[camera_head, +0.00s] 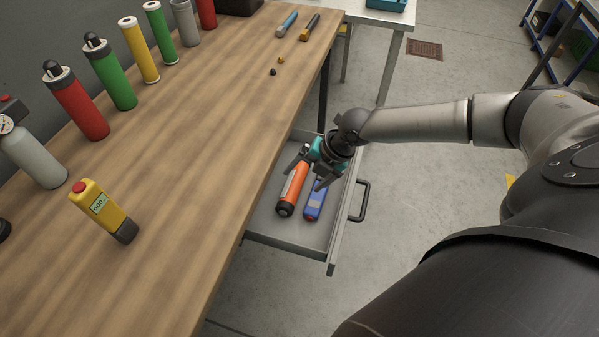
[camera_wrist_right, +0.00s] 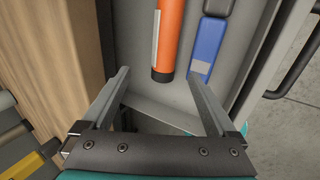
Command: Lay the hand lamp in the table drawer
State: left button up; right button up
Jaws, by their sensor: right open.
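The hand lamp, which I take to be the orange cylinder with a pale strip and a black end (camera_head: 292,189), lies in the open table drawer (camera_head: 329,251). It also shows in the right wrist view (camera_wrist_right: 168,40), top centre, on the grey drawer floor. My right gripper (camera_head: 308,174) is open and empty, over the drawer at the lamp's far end. In the right wrist view its two fingers (camera_wrist_right: 158,76) are spread wide, with nothing between them. My left gripper is in neither view.
A blue tool (camera_head: 315,203) lies in the drawer, right of the lamp. The drawer handle (camera_head: 363,200) is on its right side. The table's middle is clear.

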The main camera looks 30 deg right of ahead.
pick_arm(q)
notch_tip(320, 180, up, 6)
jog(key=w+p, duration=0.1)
jog(key=p, duration=0.4)
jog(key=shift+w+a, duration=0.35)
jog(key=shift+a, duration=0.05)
pick_arm(e)
jog(key=v, duration=0.6)
jog(key=shift+r, duration=0.3)
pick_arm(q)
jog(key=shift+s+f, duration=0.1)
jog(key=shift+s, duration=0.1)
pick_arm(e)
jog(key=shift+d, duration=0.15)
